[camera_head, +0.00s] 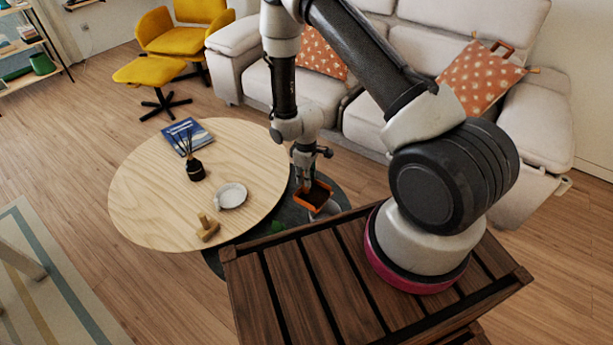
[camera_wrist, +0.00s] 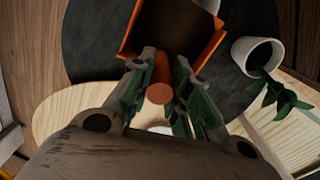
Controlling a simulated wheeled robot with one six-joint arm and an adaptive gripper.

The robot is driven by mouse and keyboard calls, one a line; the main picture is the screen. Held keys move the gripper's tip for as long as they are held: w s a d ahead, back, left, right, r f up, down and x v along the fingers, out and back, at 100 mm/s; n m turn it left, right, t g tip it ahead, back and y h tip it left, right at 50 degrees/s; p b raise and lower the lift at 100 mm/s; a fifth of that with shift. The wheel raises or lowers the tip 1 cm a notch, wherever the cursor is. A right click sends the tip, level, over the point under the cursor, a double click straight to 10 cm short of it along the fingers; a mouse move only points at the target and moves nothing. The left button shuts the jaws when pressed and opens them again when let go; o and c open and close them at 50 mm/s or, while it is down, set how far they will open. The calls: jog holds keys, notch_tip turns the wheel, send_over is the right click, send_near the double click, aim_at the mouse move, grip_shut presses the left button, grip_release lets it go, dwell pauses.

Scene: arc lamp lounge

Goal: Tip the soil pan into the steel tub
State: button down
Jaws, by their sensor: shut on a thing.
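The soil pan (camera_head: 326,187) is an orange, open box with dark brown soil in it. It also shows in the wrist view (camera_wrist: 202,55), where its handle (camera_wrist: 160,93) runs between my fingers. My gripper (camera_head: 305,183) is shut on that handle and holds the pan beside the round table's right edge; it also shows in the wrist view (camera_wrist: 158,92). A pale grey rounded thing (camera_head: 328,209) shows just below the pan in the head view, partly hidden. I cannot tell whether it is the steel tub. I cannot tell exactly how far the pan is tilted.
A round wooden table (camera_head: 145,190) holds a plate (camera_head: 230,195), a book, a reed diffuser (camera_head: 195,170) and a wooden object. A white pot (camera_wrist: 250,52) with a leafy plant lies on its side near the pan. A sofa (camera_head: 362,120) stands behind.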

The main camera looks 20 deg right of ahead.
jog(key=shift+f, duration=0.25)
jog(key=shift+f, duration=0.35)
jog(key=shift+f, duration=1.15)
jog(key=shift+s+d+r+t, duration=0.1)
jog(key=shift+s+r+t, duration=0.15)
jog(key=shift+r+t, duration=0.05)
jog(key=shift+y, duration=0.3)
jog(key=shift+r, duration=0.1)
